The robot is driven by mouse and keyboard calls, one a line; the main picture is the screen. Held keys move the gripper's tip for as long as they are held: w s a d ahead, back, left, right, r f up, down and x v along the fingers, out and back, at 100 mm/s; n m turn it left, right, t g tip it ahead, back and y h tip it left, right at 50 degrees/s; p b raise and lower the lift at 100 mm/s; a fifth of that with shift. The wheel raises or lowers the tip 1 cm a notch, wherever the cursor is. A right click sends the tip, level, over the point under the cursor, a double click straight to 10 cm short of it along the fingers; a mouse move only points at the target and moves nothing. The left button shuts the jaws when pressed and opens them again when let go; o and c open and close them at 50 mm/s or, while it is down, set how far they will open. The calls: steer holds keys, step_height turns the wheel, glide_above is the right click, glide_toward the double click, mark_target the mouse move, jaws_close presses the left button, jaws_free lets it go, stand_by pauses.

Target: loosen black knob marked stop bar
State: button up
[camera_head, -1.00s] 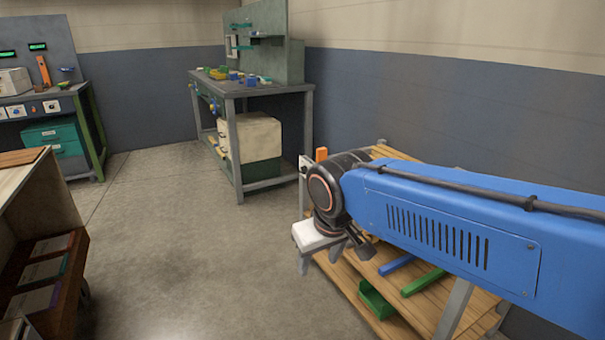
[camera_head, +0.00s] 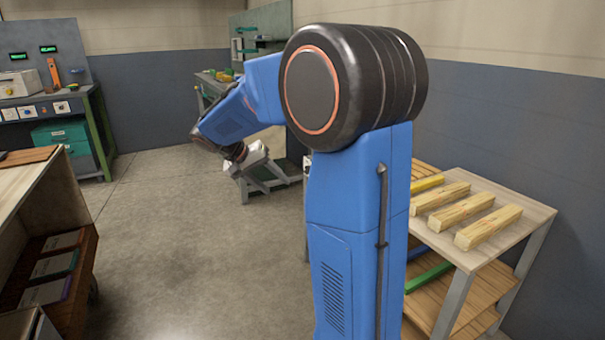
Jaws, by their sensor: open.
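No black knob marked stop bar can be made out in the head view; any lettering is too small to read. My gripper (camera_head: 270,184) is at the end of my blue arm, left of the picture's centre, in the air over the floor. Its pale fingers are apart, and I see nothing between them. The left workbench (camera_head: 98,128) has small white labelled plates (camera_head: 62,107) along its front, an orange upright piece (camera_head: 54,72) and green-lit displays (camera_head: 48,49). My arm hides most of the back workbench (camera_head: 204,92).
A shelf table (camera_head: 535,213) with several wooden bars (camera_head: 460,212) stands close on the right. A wooden-topped cart (camera_head: 35,183) with boxes on its lower shelf stands at the left. The grey floor (camera_head: 165,235) between is clear.

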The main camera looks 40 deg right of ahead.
steer(key=w+d+f+m+g+h, duration=0.1)
steer(key=w+d+f+m+h, duration=0.2)
steer(key=w+d+f, duration=0.55)
steer(key=w+d+f+m+g+h, duration=0.1)
steer(key=w+d+f+m+h, duration=0.3)
steer(key=w, duration=0.8)
steer(key=w+d+f+m+g+h, duration=0.1)
steer(key=w+d+f+h, duration=0.1)
steer(key=w+d+f, duration=0.5)
steer(key=d+r, duration=0.1)
steer(key=d, duration=1.6)
steer(key=shift+s+r, duration=0.4)
steer(key=shift+d, duration=0.1)
steer(key=c, duration=1.1)
steer(key=shift+o, duration=0.3)
